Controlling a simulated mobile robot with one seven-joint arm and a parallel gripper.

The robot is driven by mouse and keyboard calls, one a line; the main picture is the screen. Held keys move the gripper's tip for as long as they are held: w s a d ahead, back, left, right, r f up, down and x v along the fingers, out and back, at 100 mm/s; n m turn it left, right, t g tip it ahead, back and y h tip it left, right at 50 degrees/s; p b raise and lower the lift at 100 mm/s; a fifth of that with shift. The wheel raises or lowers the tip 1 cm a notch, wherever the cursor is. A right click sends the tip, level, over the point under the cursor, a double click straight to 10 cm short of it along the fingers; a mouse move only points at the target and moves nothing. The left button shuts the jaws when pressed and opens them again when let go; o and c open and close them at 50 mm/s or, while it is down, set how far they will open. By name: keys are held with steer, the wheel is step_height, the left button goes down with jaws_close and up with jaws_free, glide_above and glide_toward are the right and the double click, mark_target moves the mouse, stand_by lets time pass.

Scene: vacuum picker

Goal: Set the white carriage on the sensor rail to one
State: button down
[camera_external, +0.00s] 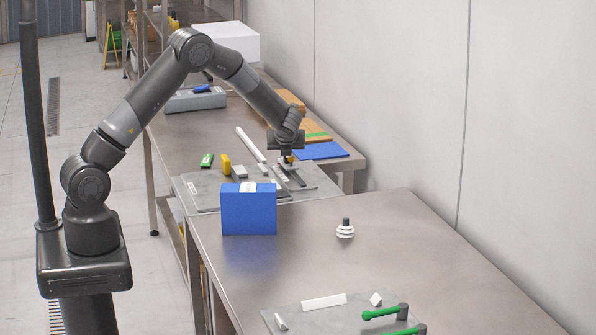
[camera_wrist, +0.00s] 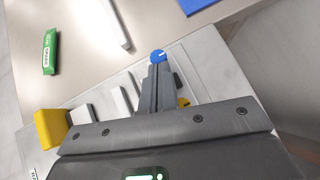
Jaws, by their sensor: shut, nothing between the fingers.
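My gripper (camera_external: 287,163) points down over the far grey plate (camera_external: 205,198), its fingers shut with nothing between them. In the wrist view my gripper (camera_wrist: 157,72) shows its fingers together, their tips at or just in front of a round blue knob (camera_wrist: 158,56); I cannot tell whether they touch. Small pale blocks lie on the plate left of the fingers in the wrist view, one nearer (camera_wrist: 82,113) and one beside the fingers (camera_wrist: 120,101). I cannot tell which is the white carriage, and the sensor rail and its marks are too small or hidden to read.
A yellow block (camera_external: 225,164) and a green item (camera_external: 207,160) are left of my gripper. A long white bar (camera_external: 250,144) lies behind. A blue box (camera_external: 248,212) stands in front. A blue sheet (camera_external: 320,150) is at right. The near table's middle is mostly clear.

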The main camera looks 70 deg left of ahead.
steer(key=shift+s+a+r, duration=0.1)
steer(key=shift+a+r, duration=0.05)
steer(key=shift+a, duration=0.15)
steer(key=v, duration=1)
steer(key=shift+d, duration=0.3)
steer(key=s+d+r+n+h, duration=0.4)
steer(key=s+d+r+n, duration=0.75)
steer(key=s+r, duration=0.35)
steer(key=s+d+n+t+h, duration=0.1)
steer(key=s+d+n+h, duration=0.1)
steer(key=s+d+n, duration=0.2)
steer(key=s+d+n+t+h, duration=0.2)
steer(key=s+d+n, duration=0.3)
steer(key=s+d, duration=0.5)
steer(key=s+r+h, duration=0.1)
steer(key=s, duration=0.6)
steer(key=shift+s, duration=0.4)
